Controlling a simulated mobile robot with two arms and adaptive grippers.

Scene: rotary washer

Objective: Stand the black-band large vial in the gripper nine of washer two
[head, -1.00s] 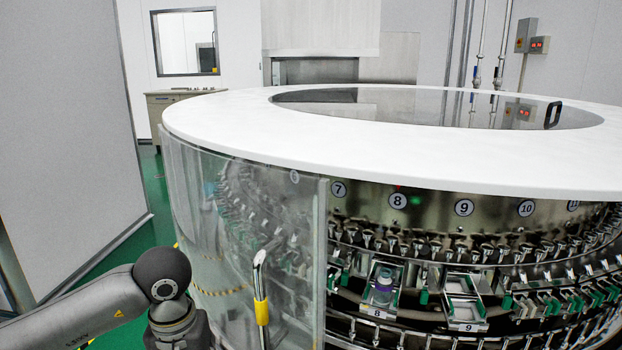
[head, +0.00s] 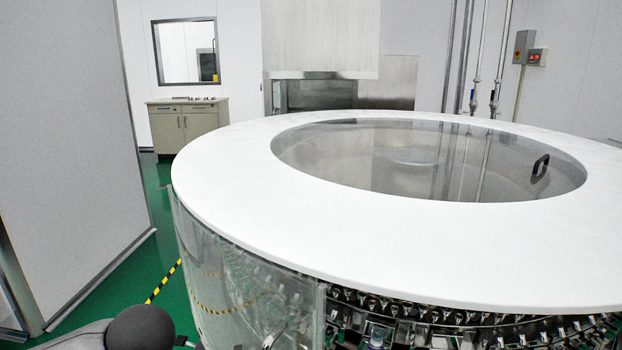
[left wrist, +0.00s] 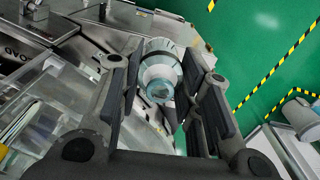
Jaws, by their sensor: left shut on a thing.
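In the left wrist view my left gripper (left wrist: 164,70) is shut on a large glass vial (left wrist: 160,84). The vial sits between the two dark finger pads, with one end toward the camera. A dark band seems to run around it, but its colour is hard to be sure of. Washer two (head: 235,215) fills much of the head view, with its white ring top and clear front panel. Only the upper part of its row of grippers (head: 470,318) shows at the bottom edge. Number plates, gripper nine included, are out of view. My right gripper is not in view.
A clear curved guard panel (head: 235,285) covers the washer's left front. A grey wall panel (head: 65,150) stands at the left. Green floor (head: 160,215) with yellow-black tape lies between them. A cabinet (head: 187,122) stands at the back.

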